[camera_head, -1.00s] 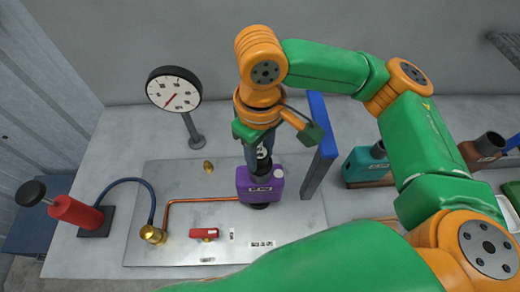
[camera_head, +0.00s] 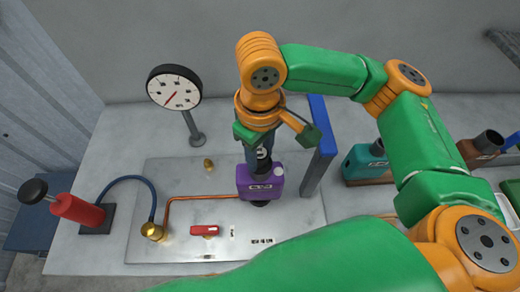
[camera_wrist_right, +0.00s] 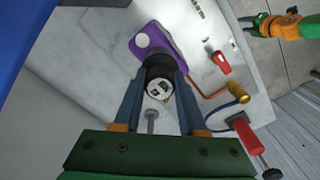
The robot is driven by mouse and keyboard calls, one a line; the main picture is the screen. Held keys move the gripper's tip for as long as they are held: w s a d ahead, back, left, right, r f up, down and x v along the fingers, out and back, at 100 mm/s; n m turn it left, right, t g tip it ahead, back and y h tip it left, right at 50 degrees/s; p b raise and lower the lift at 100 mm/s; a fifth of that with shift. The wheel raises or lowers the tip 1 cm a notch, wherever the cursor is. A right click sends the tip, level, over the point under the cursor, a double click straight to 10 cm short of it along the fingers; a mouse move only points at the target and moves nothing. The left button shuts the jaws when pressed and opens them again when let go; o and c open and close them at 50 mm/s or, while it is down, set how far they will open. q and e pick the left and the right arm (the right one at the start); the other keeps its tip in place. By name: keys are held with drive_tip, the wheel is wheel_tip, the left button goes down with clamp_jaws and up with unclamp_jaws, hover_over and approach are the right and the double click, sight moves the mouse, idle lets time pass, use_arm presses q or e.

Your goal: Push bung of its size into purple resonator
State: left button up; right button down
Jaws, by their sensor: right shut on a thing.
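The purple resonator (camera_head: 258,184) stands on the metal plate; it also shows in the wrist view (camera_wrist_right: 177,47). My right gripper (camera_head: 260,158) is above it, pointing down. In the wrist view my right gripper (camera_wrist_right: 160,90) is shut on a dark round bung (camera_wrist_right: 159,90) with a pale, marked end face. The bung lines up with the resonator's dark neck (camera_wrist_right: 157,66) and appears to meet it. How deep it sits is hidden by the fingers. My left gripper (camera_wrist_right: 246,19) shows small at the wrist view's top right, away from the resonator; its jaws are unclear.
A blue-topped post (camera_head: 320,145) stands close right of the resonator. A gauge (camera_head: 174,88), red-handled valve (camera_head: 204,230), copper pipe (camera_head: 190,198) and red pump (camera_head: 77,209) lie left. Teal (camera_head: 364,163) and brown (camera_head: 478,150) resonators stand right.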

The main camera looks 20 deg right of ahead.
drive_tip(key=shift+f, duration=0.2)
drive_tip(key=shift+c, duration=1.9)
unclamp_jaws()
wheel_tip(320, 180, up, 7)
drive_tip(key=shift+r, duration=0.1)
